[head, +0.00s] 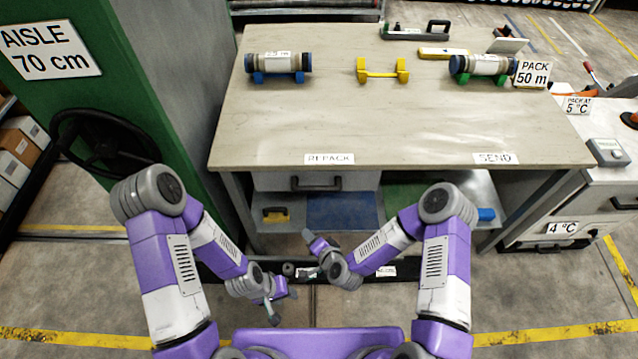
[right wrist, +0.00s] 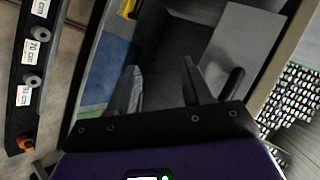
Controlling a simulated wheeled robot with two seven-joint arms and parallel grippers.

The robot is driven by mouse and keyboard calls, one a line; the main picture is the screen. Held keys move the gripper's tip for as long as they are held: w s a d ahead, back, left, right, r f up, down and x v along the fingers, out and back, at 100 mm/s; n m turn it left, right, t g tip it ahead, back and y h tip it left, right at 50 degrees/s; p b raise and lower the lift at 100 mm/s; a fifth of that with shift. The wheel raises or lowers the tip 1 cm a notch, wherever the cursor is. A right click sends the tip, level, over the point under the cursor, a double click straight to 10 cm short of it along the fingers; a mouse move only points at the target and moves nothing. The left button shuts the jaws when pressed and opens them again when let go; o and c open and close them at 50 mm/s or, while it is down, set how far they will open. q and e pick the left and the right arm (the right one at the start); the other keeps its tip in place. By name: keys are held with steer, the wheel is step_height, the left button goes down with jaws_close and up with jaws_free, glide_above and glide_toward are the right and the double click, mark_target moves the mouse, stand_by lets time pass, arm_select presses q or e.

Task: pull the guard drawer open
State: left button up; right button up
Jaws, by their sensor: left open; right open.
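The drawer (head: 270,182) hangs under the front of the bench, its light grey front shut flush as far as I can see. Its black bar handle (head: 316,184) sits across the front. In the right wrist view the drawer front (right wrist: 243,42) and handle (right wrist: 233,84) are at the right, just beyond the right finger. My right gripper (head: 306,254) is open and empty, below and in front of the handle; it also shows in the right wrist view (right wrist: 160,65). My left gripper (head: 282,304) is open and empty, lower and nearer my body.
The bench top (head: 400,125) bears two core liners, a yellow cradle (head: 382,72) and a PACK 50 m sign (head: 532,74). A lower shelf (head: 342,211) lies under the drawer. A green cabinet with a black handwheel (head: 108,143) stands left; a white unit (head: 570,215) stands right.

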mark_target(316, 189)
steer(key=w+r+m+t+h+p, duration=0.2)
steer(key=w+r+m+t+h, duration=0.4)
steer(key=r+m, duration=0.25)
arm_select(q)
steer(key=shift+r+b, duration=0.55)
steer(key=shift+b, duration=0.2)
arm_select(e)
steer(key=shift+m+y, duration=0.3)
steer(key=shift+m, duration=0.25)
steer(key=x, duration=0.6)
steer(key=d+x, duration=0.1)
steer(key=x, duration=0.2)
steer(key=shift+r, duration=0.1)
steer(key=shift+c, duration=0.3)
arm_select(q)
steer(key=shift+w, duration=0.1)
arm_select(e)
jaws_close()
